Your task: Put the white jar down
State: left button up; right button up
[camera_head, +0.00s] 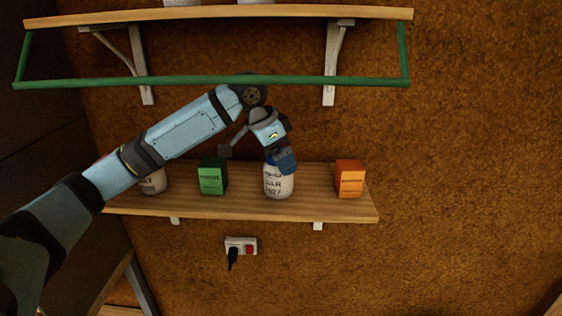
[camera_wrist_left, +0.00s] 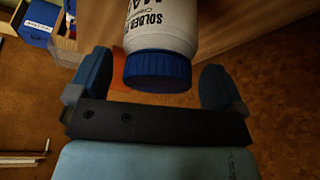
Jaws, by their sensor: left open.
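The white jar (camera_head: 279,184) with dark printed lettering stands upright on the lower wooden shelf (camera_head: 240,209), between a green box and an orange box. My left gripper (camera_head: 282,163) is at its top, reaching down from above. In the left wrist view the jar's white body (camera_wrist_left: 163,28) and blue lid (camera_wrist_left: 158,71) show between the two spread blue fingers. The gripper is open, with a gap on each side of the lid. In the head view the gripper hides most of the lid. My right gripper is not in view.
The green box (camera_head: 213,178) stands left of the jar and the orange box (camera_head: 349,180) right of it. Another pale jar (camera_head: 154,182) is partly hidden behind my arm. A green rail (camera_head: 200,82) hangs below the upper shelf (camera_head: 230,13). A wall socket (camera_head: 241,246) is below.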

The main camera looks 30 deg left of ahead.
pick_arm(q)
jog(key=b+v, duration=0.1)
jog(key=v, duration=0.4)
jog(key=shift+a+r, duration=0.1)
jog(key=shift+r, duration=0.1)
jog(key=shift+s+r, duration=0.2)
jog(key=shift+r, duration=0.15)
jog(key=shift+a, duration=0.1)
jog(key=shift+f, duration=0.1)
